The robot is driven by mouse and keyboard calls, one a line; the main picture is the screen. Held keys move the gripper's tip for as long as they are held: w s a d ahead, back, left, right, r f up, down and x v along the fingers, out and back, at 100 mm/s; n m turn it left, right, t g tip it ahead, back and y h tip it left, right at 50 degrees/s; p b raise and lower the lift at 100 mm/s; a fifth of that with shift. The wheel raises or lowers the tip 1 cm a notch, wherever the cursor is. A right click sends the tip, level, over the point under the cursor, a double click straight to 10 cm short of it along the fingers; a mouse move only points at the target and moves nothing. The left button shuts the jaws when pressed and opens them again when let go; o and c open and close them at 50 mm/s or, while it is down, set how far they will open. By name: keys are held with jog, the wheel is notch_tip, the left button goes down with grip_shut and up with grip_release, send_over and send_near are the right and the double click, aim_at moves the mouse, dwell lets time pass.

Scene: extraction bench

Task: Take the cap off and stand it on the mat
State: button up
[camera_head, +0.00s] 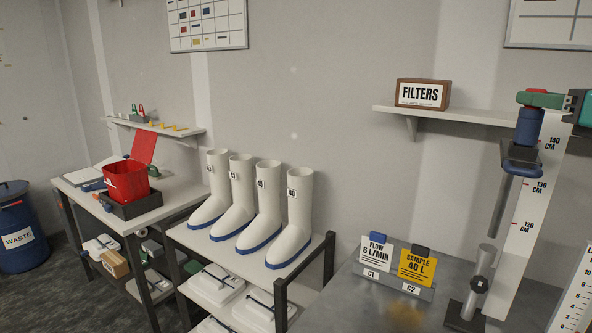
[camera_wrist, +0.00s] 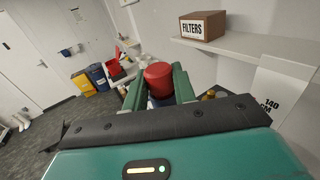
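The red cap (camera_wrist: 158,77) shows in the wrist view between the two green fingers of my gripper (camera_wrist: 159,84), with no clear gap at either side. Below the cap a bit of blue shows. In the head view my gripper (camera_head: 535,99) is at the top right, level at the top of an upright blue cylinder (camera_head: 530,126). A blue holder (camera_head: 521,160) on a metal stand is under this cylinder. The cap is mostly hidden there by a green finger. I cannot make out the mat in either view.
A tall white scale (camera_head: 522,210) stands close to the stand. Sign cards (camera_head: 417,266) are on the grey bench (camera_head: 350,301) to its left. A wall shelf with the FILTERS box (camera_head: 422,94) is behind. White boots (camera_head: 255,210) stand on a rack farther left.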

jog(key=shift+r, duration=0.4)
grip_shut()
jog(key=shift+r, duration=0.7)
jog(key=shift+r, duration=1)
jog(key=shift+r, duration=0.3)
